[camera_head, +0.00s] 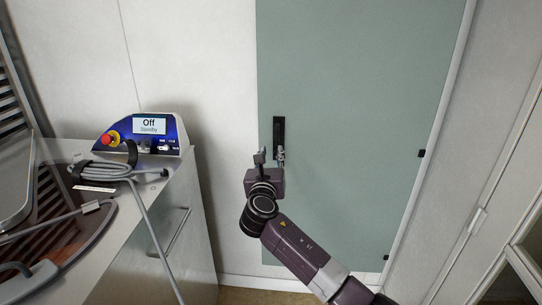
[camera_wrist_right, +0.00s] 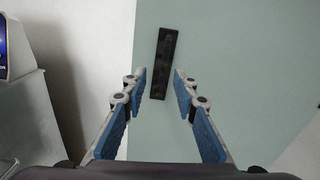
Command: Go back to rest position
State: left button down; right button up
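My right gripper (camera_head: 270,157) is raised in front of a grey-green door panel (camera_head: 350,110). In the right wrist view my right gripper (camera_wrist_right: 159,88) has its two blue-padded fingers spread apart with nothing between them. A black handle plate (camera_head: 279,135) is on the panel just beyond the fingertips in the head view. The plate also shows in the right wrist view (camera_wrist_right: 164,62), ahead of the gap between the fingers. I cannot tell the exact distance from the fingers to the plate. My left gripper is not in view.
A steel cabinet (camera_head: 185,235) stands at the left. On it are a blue control unit (camera_head: 145,135) reading "Off", with a red knob (camera_head: 109,139), and a coiled grey cable (camera_head: 103,169). A cable hangs down the cabinet front. A white wall and light doors flank the panel.

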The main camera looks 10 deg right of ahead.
jog(key=shift+s+a, duration=0.1)
jog(key=shift+s, duration=0.2)
jog(key=s+d+f+m+g+y+b, duration=0.1)
jog(key=s+f+m+g, duration=0.15)
jog(key=f, duration=1.05)
jog(key=s+d+f+m+g+y, duration=0.1)
jog(key=s+d+f+m+g, duration=0.2)
jog(key=f, duration=0.9)
jog(key=s+f+m+g+y+b, duration=0.1)
jog(key=s+f+m, duration=0.3)
jog(key=f, duration=0.9)
jog(key=s+d+f+m+g, duration=0.1)
jog(key=s+f+m+g, duration=0.25)
jog(key=s+f, duration=1.05)
jog(key=s+d+f+m+g+y+b, duration=0.15)
jog(key=s+f+m, duration=0.45)
jog(key=s+f, duration=0.7)
jog(key=s+d+f+m+g+b, duration=0.1)
jog(key=s+d+f+m+g, duration=0.15)
jog(key=s+f+m, duration=1.05)
jog(key=s+d+r+g, duration=0.1)
jog(key=s+g, duration=0.1)
jog(key=s, duration=1.9)
jog(key=shift+d+r, duration=0.2)
jog(key=shift+d, duration=0.05)
jog(key=shift+y, duration=0.25)
